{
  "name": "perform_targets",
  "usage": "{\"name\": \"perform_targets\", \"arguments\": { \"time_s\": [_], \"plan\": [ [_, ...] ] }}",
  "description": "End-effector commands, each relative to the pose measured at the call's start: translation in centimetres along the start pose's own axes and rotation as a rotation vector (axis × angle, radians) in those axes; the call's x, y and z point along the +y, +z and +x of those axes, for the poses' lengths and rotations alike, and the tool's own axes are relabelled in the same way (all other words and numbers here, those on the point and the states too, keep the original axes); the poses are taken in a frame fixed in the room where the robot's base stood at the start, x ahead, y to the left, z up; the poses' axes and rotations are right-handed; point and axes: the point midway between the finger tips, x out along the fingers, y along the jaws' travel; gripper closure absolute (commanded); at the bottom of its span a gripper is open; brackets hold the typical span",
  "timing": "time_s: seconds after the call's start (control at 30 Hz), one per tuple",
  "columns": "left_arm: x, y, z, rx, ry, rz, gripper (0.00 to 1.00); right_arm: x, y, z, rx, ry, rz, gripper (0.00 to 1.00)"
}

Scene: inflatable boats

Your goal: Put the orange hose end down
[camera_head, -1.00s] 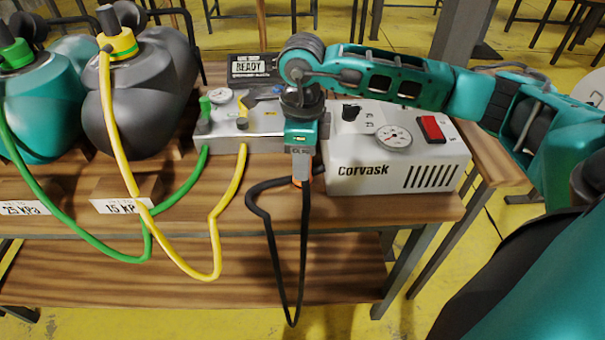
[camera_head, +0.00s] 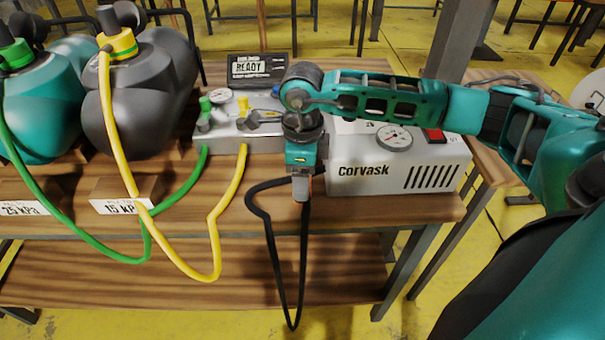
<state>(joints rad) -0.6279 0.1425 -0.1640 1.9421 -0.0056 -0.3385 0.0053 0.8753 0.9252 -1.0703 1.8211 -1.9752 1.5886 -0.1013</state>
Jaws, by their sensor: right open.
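My right gripper (camera_head: 302,193) points down in front of the left side of the white Corvask pump box (camera_head: 390,178). It is open. A black hose (camera_head: 273,245) hangs in a long loop over the front edge of the table, and its upper part runs up behind the gripper. The orange hose end is mostly hidden behind the gripper; I cannot tell whether it touches the tabletop or the fingers. My left gripper is not in view.
A grey valve block (camera_head: 225,130) with a READY sign (camera_head: 258,68) stands behind. Green (camera_head: 110,250) and yellow (camera_head: 215,250) hoses hang at the left from teal (camera_head: 45,110) and dark grey (camera_head: 150,95) inflatables. The wooden tabletop (camera_head: 390,207) is bare along the front right.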

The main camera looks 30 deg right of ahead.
Motion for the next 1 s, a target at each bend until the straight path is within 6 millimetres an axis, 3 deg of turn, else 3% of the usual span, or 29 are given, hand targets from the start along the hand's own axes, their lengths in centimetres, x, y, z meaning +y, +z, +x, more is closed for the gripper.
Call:
{"name": "perform_targets", "arguments": {
  "time_s": [0.27, 0.7, 1.0],
  "plan": [
    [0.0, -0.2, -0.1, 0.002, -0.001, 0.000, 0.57, -0.1, 0.0, -0.7, -0.002, -0.002, 0.000, 0.40],
    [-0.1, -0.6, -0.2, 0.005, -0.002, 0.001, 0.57, -0.1, 0.1, -9.3, -0.003, -0.003, 0.000, 0.40],
    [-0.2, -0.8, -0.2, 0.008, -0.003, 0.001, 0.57, 0.0, 0.0, -12.1, -0.001, -0.001, -0.001, 0.40]
  ]
}}
